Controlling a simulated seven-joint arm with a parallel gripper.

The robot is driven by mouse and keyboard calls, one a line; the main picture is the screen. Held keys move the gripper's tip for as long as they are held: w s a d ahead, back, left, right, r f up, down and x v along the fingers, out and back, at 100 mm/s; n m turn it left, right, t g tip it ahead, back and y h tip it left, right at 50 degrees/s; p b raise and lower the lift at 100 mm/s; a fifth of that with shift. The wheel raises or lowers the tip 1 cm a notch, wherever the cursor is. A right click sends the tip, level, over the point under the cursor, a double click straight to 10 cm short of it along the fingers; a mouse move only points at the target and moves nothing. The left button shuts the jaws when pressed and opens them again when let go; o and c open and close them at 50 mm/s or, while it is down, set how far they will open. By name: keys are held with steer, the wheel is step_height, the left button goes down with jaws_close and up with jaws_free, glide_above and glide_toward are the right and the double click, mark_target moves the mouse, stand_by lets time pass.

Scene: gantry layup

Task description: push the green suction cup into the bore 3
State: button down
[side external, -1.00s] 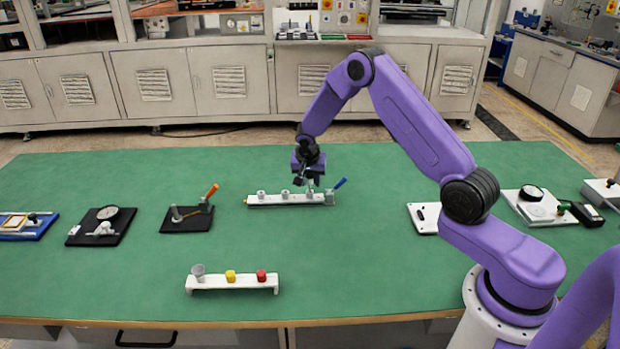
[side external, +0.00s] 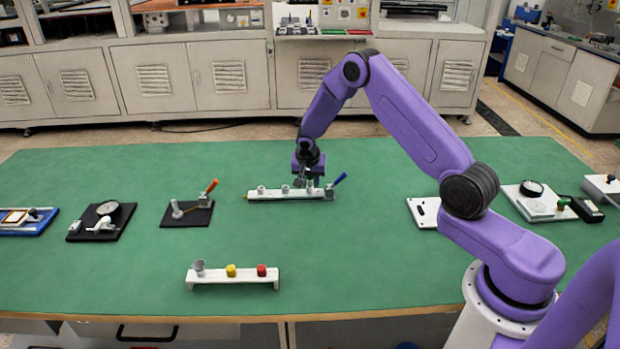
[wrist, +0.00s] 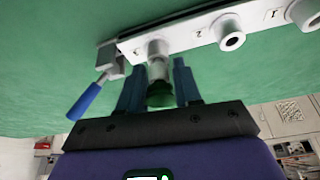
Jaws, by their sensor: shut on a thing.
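The green suction cup (wrist: 160,97) is between the two blue fingers of my gripper (wrist: 158,88) in the wrist view, and the gripper is shut on it. The cup is lined up with the end bore of the white rail (wrist: 180,38), beside the blue-handled clamp. A pale cylinder (wrist: 157,68) lies between the cup and the rail; I cannot tell how deep anything sits in the bore. In the side view my gripper (side external: 309,181) is low over the right end of the rail (side external: 285,196), and the cup is hidden there.
The blue-handled clamp (side external: 334,187) stands close by at the rail's right end. A white rack (side external: 235,282) with grey, yellow and red pieces is nearer the front. A black plate with an orange-handled clamp (side external: 207,195) lies left. Green table between is clear.

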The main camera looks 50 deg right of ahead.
steer(key=shift+f, duration=0.3)
steer(key=c, duration=0.7)
jaws_free()
steer(key=shift+r, duration=0.1)
steer(key=v, duration=1.7)
steer(key=shift+a+r, duration=0.1)
steer(key=shift+a, duration=0.05)
